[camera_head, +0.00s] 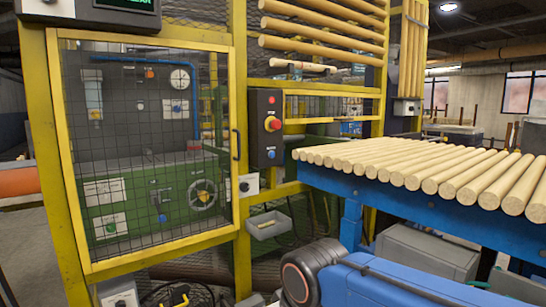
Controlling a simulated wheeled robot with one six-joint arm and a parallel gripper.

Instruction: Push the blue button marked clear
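A dark control box (266,132) is fixed to the yellow frame right of the mesh door. It has a small blue button (271,154) low down, with a red mushroom button (273,123) above it. Any marking by the blue button is too small to read. More small blue buttons show behind the mesh, one on the back panel (177,109) and one on the green machine (162,218); their labels are also unreadable. My gripper is not in view. Nothing covers the control box.
My blue arm link crosses the bottom right. A blue rack (420,210) of round wooden rods juts out right of the box. The yellow mesh door (150,150) is shut. A grey tray (268,225) hangs below the box. Open space lies before the box.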

